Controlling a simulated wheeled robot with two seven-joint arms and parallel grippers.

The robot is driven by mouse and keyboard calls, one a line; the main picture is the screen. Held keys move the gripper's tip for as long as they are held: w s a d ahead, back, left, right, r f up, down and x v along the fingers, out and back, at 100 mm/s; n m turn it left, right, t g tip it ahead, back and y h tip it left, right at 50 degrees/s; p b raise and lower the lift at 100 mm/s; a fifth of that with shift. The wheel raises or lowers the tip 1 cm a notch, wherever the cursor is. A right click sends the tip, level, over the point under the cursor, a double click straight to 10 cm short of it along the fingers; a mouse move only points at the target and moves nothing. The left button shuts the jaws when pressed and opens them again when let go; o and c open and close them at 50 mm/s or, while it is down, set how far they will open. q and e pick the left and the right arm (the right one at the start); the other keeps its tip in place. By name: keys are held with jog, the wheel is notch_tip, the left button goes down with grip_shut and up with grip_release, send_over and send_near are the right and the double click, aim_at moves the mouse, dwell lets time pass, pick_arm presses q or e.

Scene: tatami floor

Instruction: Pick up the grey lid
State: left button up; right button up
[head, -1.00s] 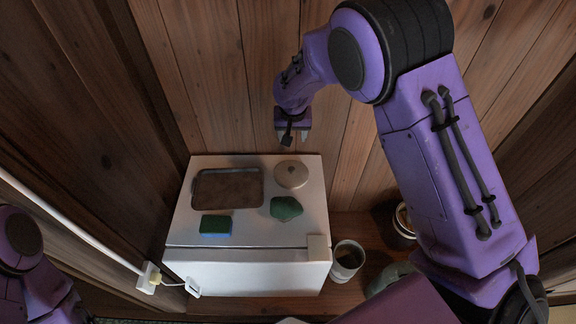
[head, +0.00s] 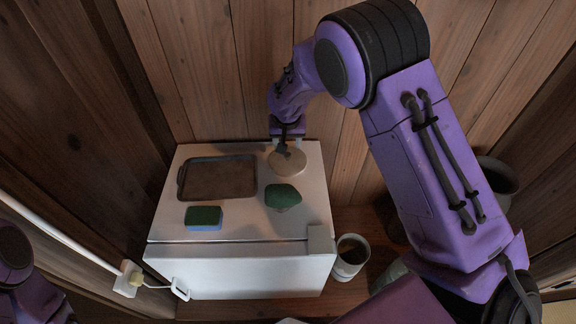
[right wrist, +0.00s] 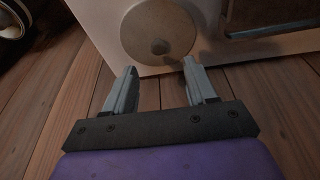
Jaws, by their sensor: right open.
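The grey lid (head: 287,164) is a pale round disc lying on the back right of the white box's top. In the right wrist view the lid (right wrist: 140,32) shows a small knob (right wrist: 159,46) at its middle. My right gripper (head: 286,146) is at the lid's far edge in the head view, and partly covers it. In the right wrist view my right gripper (right wrist: 158,76) is open and empty, its two fingers pointing at the lid with the knob between their lines. Whether the fingers touch the lid I cannot tell. My left gripper is not in view.
On the white box (head: 250,228) lie a dark tray (head: 218,158), a green and blue sponge (head: 204,218) and a dark green lump (head: 282,195). A cup (head: 350,257) stands right of the box. A wooden wall rises behind the box.

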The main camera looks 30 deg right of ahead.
aim_at(288, 154)
jog(key=b+x, duration=0.1)
jog(key=x, duration=0.7)
jog(key=shift+w+d+f, duration=0.15)
jog(key=shift+d+f, duration=0.05)
jog(key=shift+r, duration=0.15)
grip_shut()
